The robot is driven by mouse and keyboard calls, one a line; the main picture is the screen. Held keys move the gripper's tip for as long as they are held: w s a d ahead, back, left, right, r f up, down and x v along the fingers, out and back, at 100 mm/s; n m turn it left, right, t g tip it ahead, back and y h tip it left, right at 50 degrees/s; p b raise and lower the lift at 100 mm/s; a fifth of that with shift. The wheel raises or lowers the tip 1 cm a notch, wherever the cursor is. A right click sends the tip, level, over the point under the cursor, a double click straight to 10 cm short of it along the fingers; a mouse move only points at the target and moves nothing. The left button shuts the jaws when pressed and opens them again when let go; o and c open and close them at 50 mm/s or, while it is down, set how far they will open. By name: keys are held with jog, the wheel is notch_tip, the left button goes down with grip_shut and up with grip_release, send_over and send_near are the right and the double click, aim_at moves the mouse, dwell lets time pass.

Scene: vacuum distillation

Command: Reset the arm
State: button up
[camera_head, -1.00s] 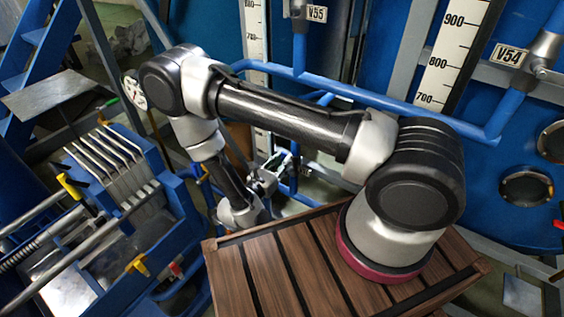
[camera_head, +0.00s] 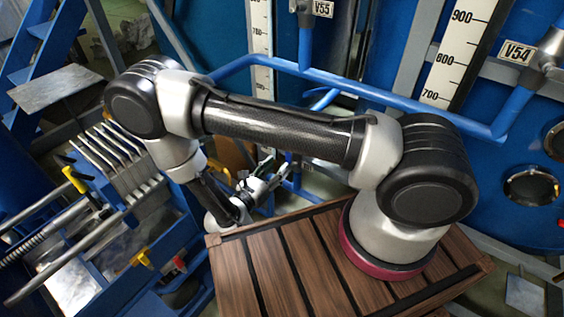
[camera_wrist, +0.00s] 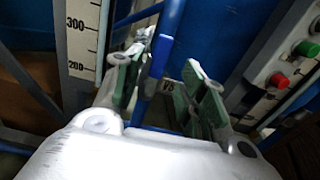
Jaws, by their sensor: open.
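My gripper (camera_head: 268,178) is at the end of my folded arm, low behind the far edge of my wooden deck, pointing right in the head view. In the wrist view my gripper (camera_wrist: 160,85) is open, with its two green-padded fingers apart. Nothing is held between the fingers. I cannot tell how far the pipe is from the fingertips.
Blue pipes (camera_head: 385,97) and blue tanks with scales (camera_head: 452,58) stand behind my arm. A blue rack with levers and rods (camera_head: 118,170) is on the left. A control panel with green and red buttons (camera_wrist: 278,80) is at the right of the wrist view.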

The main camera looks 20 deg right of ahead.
jog(key=shift+s+a, duration=0.35)
jog(key=shift+a, duration=0.1)
jog(key=s+d+r+m+g+h, duration=0.1)
jog(key=s+d+r+m+g, duration=0.5)
jog(key=s+g, duration=0.15)
jog(key=s+d+r+m+y, duration=0.3)
jog(key=d+r+m+y, duration=0.1)
jog(key=r, duration=0.7)
jog(key=s+d+r+m+t+y, duration=0.1)
jog(key=s+d+r+m+y, duration=0.2)
jog(key=r+m+y, duration=0.3)
jog(key=s+d+r+m+y, duration=0.2)
jog(key=d+r+m+y, duration=0.3)
jog(key=r, duration=1.2)
jog(key=m, duration=0.4)
jog(key=shift+s+d+r+m+y, duration=0.15)
jog(key=shift+s+r+m+y, duration=0.15)
jog(key=shift+s+r, duration=0.1)
